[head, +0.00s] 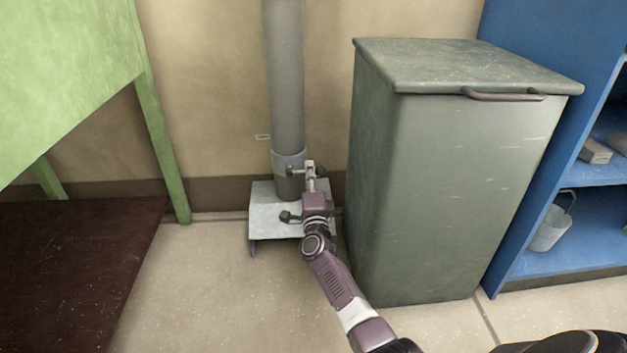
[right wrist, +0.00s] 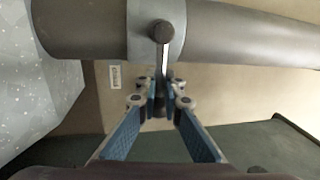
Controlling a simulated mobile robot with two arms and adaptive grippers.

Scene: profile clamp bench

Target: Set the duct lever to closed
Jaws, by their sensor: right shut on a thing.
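The grey duct (head: 284,80) stands upright against the wall, with a lighter collar (head: 283,160) near its foot. In the right wrist view the duct (right wrist: 85,28) runs across the top, and the lever (right wrist: 164,60) reaches from a round pivot on the collar, across the pipe's line. My right gripper (head: 312,177) is at the lever beside the collar. In the right wrist view its fingertips (right wrist: 161,98) are closed around the lever's outer end, which they partly hide. My left gripper is not in view.
A pale metal stand (head: 263,215) surrounds the duct's foot. A tall grey-green bin (head: 450,180) stands close on the right, beside a blue shelf (head: 530,262). A small label (head: 263,136) is on the wall.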

